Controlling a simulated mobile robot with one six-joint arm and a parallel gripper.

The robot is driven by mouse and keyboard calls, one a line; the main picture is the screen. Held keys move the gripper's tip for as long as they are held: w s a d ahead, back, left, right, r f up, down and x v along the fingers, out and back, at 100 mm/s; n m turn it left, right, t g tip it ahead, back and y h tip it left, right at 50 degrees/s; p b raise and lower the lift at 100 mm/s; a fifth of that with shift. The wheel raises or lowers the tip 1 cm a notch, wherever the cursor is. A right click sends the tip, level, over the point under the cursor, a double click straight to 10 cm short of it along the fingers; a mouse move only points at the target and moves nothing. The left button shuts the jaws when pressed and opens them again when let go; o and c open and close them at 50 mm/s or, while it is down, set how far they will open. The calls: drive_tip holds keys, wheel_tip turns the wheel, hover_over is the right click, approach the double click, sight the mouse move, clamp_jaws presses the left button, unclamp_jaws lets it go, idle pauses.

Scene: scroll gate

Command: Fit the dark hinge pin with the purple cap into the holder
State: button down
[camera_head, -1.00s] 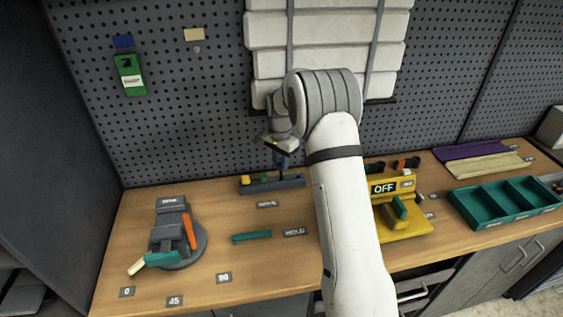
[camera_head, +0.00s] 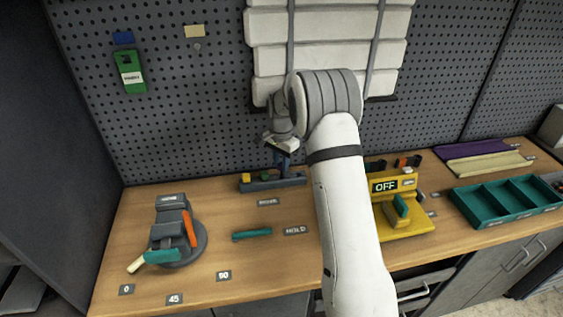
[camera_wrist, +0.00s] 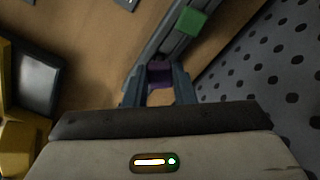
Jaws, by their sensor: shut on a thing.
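My gripper (camera_wrist: 157,88) is shut on the purple cap (camera_wrist: 159,72) of the hinge pin, seen between the two fingers in the wrist view. The pin's dark shaft is hidden below the cap. A long grey block (camera_head: 258,186) with yellow and green caps stands at the back of the bench. My gripper (camera_head: 284,163) is at its right part in the head view. The green cap (camera_wrist: 190,21) is ahead of the fingers in the wrist view. I cannot tell whether the pin sits in the block or above it.
A grey swivel fixture (camera_head: 172,225) with an orange lever stands at left. A teal bar (camera_head: 252,234) lies in front of the block. A yellow stand (camera_head: 408,226) marked OFF and a teal tray (camera_head: 480,213) are at right. The pegboard (camera_head: 215,120) rises close behind.

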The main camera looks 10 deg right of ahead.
drive_tip(key=shift+f+b, duration=0.45)
drive_tip(key=shift+f, duration=0.35)
drive_tip(key=c, duration=1.1)
unclamp_jaws()
drive_tip(key=shift+r, duration=0.1)
wheel_tip(320, 180, up, 8)
drive_tip(key=shift+f+b, duration=0.1)
drive_tip(key=shift+b, duration=0.7)
drive_tip(key=s+r+n+t, duration=0.1)
drive_tip(key=s+r+n, duration=0.1)
drive_tip(key=s+r, duration=0.45)
drive_tip(key=s+r+n+t, duration=0.1)
drive_tip(key=s+r+n, duration=0.25)
drive_tip(key=s, duration=0.65)
drive_tip(key=s+n, duration=0.1)
drive_tip(key=s, duration=0.6)
drive_tip(key=s+f+n+t, duration=0.1)
drive_tip(key=s+n, duration=0.1)
drive_tip(key=s, duration=0.5)
drive_tip(key=s+n, duration=0.2)
drive_tip(key=s, duration=0.6)
drive_tip(key=shift+d+f, duration=0.2)
